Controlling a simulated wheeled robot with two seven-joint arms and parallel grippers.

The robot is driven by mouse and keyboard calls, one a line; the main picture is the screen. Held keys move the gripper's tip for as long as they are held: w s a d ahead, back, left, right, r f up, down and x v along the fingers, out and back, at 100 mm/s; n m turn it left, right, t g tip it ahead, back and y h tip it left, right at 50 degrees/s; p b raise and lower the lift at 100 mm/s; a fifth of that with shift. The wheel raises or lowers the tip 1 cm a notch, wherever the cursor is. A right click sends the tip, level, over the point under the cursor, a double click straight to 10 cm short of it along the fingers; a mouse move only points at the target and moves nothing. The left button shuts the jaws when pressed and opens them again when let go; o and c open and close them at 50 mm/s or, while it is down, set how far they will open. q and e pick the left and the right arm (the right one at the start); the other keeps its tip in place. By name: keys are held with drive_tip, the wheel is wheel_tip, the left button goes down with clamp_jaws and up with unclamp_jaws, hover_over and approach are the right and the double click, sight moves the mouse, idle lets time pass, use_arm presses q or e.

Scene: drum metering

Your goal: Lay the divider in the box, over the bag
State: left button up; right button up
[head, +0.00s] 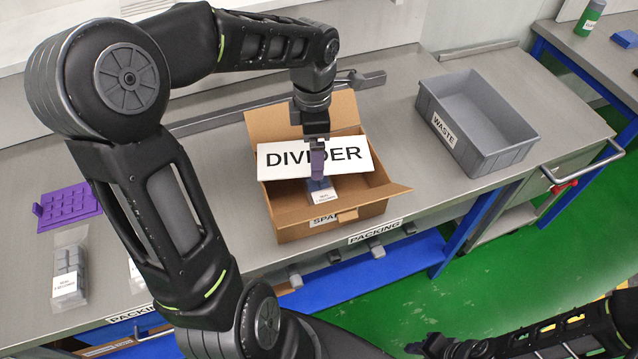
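The divider (281,162), a white board with black lettering, is over the open cardboard box (290,222), across its back half and overlapping its left wall. My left gripper (317,172) comes down in front of the board's middle, hides part of the lettering, and appears shut on its near edge. A bag (324,195) with blue contents and a white label lies in the box just below the fingertips; the board and gripper hide part of it. My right gripper (428,346) is low at the bottom edge, dark and small; its opening is unclear.
A grey waste bin (486,155) stands right of the box. A purple tray (70,207) and another labelled bag (68,275) lie at the left. The box's flaps stand open. A metal bar (240,118) lies behind the box. The bench between box and bin is clear.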

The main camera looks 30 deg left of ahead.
use_arm(q)
drive_tip(key=shift+f, duration=0.6)
drive_tip(key=o, duration=1.2)
drive_tip(key=shift+c, duration=0.2)
drive_tip(key=shift+r+b, duration=0.3)
drive_tip(key=shift+r, duration=0.3)
wheel_tip(320, 180, up, 7)
drive_tip(key=shift+f+b, duration=0.15)
drive_tip(key=shift+b, duration=0.35)
